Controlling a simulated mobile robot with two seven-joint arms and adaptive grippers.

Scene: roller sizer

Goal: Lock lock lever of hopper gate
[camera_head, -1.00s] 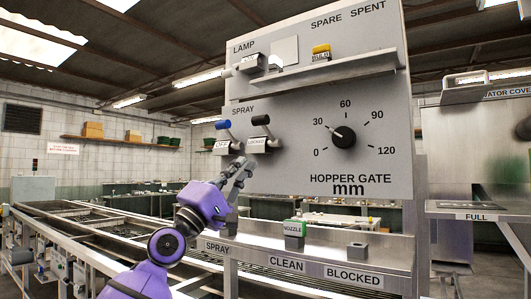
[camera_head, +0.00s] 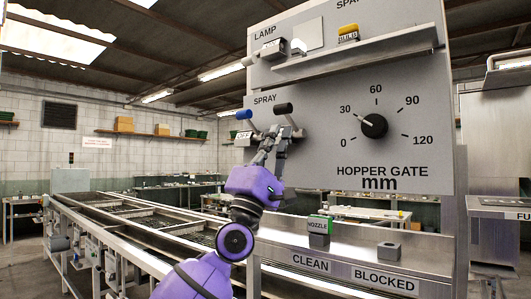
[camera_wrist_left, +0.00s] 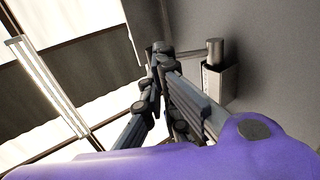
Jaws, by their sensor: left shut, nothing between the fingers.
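The hopper gate panel carries a dial (camera_head: 374,125) whose pointer is near 30. To its left, a lever with a black grip (camera_head: 283,108) tilts up; its label block is mostly hidden behind my left gripper. My left gripper (camera_head: 276,133) is shut and empty, right in front of this lever and below its black grip. I cannot tell whether it touches. In the left wrist view the shut fingers (camera_wrist_left: 160,58) are beside a lever block with a dark cylindrical grip (camera_wrist_left: 215,50). My right gripper is not in view.
A blue-grip spray lever (camera_head: 243,114) marked OFF stands just left of the black one. A shelf (camera_head: 355,57) with a yellow bulb box (camera_head: 347,33) is above. A lower ledge (camera_head: 340,247) holds a green-topped nozzle box (camera_head: 318,230).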

